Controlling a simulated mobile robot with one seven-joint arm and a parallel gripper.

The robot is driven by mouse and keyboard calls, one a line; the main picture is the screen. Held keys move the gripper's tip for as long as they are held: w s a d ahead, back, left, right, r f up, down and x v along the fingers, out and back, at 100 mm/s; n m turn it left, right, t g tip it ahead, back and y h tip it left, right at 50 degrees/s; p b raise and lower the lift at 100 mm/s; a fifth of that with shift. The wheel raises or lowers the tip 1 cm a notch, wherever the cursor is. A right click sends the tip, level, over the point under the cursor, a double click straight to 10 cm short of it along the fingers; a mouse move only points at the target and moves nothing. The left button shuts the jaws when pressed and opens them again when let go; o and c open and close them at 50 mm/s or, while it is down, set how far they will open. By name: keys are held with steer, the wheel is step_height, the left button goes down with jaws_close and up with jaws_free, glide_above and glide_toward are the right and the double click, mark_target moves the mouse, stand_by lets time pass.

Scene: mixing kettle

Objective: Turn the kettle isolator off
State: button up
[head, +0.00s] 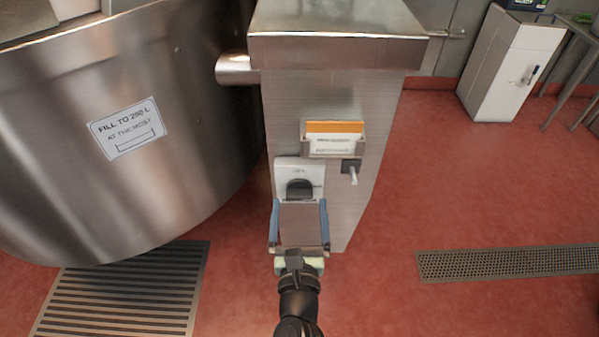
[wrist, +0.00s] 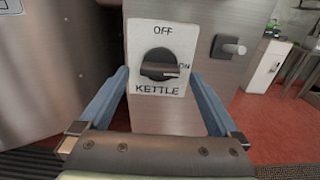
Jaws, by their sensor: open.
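The kettle isolator (wrist: 158,58) is a white plate on the steel column, marked OFF at the top, ON at the right and KETTLE below. Its black rotary knob (wrist: 160,65) has its bar lying level, with the end toward ON. The isolator also shows in the head view (head: 299,168), its lower part hidden by my gripper. My gripper (head: 299,204) is open and empty in front of the column. In the wrist view, its two blue fingers (wrist: 160,76) stand left and right of the knob. I cannot tell whether they touch the plate.
A large steel kettle (head: 190,100) stands left.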

mark_target(299, 193)
steer(key=shift+w, duration=0.7)
steer(key=shift+w, duration=0.5)
steer(key=shift+c, duration=0.3)
